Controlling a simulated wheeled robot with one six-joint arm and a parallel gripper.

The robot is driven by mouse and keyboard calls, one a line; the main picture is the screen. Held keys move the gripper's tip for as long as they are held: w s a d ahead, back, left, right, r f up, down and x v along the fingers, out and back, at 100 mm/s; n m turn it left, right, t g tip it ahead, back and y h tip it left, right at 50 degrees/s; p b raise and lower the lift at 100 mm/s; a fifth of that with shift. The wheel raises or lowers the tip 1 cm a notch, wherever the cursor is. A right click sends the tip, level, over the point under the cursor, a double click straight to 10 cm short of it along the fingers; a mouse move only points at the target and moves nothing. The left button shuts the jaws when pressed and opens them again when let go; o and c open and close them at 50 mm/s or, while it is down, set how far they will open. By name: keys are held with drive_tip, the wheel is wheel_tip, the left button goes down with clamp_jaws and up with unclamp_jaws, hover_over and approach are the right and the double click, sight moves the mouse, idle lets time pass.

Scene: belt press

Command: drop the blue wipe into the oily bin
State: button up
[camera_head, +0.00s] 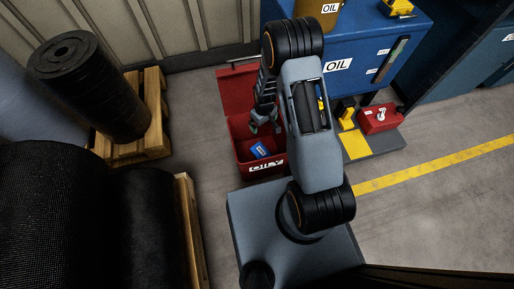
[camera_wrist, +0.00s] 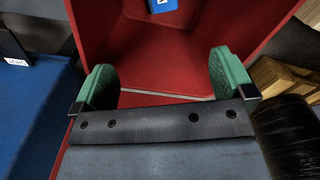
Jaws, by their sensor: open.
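The blue wipe (camera_head: 260,150) lies inside the red oily bin (camera_head: 247,165), near its front wall above the OILY label. In the wrist view the wipe (camera_wrist: 162,5) shows at the top edge, partly cut off, on the red bin floor (camera_wrist: 165,45). The bin's lid (camera_head: 236,90) stands open at the back. My gripper (camera_head: 264,126) hangs over the bin.
A blue oil cabinet (camera_head: 350,50) stands right of the bin. A red box (camera_head: 380,118) and a yellow item (camera_head: 346,119) sit on a low grey platform. Black rolls (camera_head: 90,85) on wooden pallets (camera_head: 155,115) stand at left. Grey floor (camera_head: 190,85) is clear between pallet and bin.

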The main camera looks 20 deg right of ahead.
wheel_tip(320, 180, up, 14)
drive_tip(key=p, duration=0.5)
drive_tip(key=shift+f, duration=0.1)
idle(0.5)
drive_tip(key=s+r+m+t+p, duration=0.1)
drive_tip(key=s+r+p, duration=0.4)
drive_tip(key=r, duration=1.2)
drive_tip(key=s+r+m+t+p, duration=0.1)
drive_tip(key=s+r+p, duration=0.4)
drive_tip(key=r+p, duration=0.8)
drive_tip(key=s+r+m+t+p, duration=0.1)
drive_tip(key=s+r+p, duration=0.5)
drive_tip(key=r, duration=1.5)
drive_tip(key=m+p, duration=0.1)
drive_tip(key=p, duration=0.2)
drive_tip(key=shift+a+r+t+p, duration=0.3)
drive_tip(key=shift+a+p, duration=0.05)
drive_tip(key=shift+s+r+m, duration=0.15)
drive_tip(key=shift+s+m, duration=0.15)
drive_tip(key=shift+c, duration=0.2)
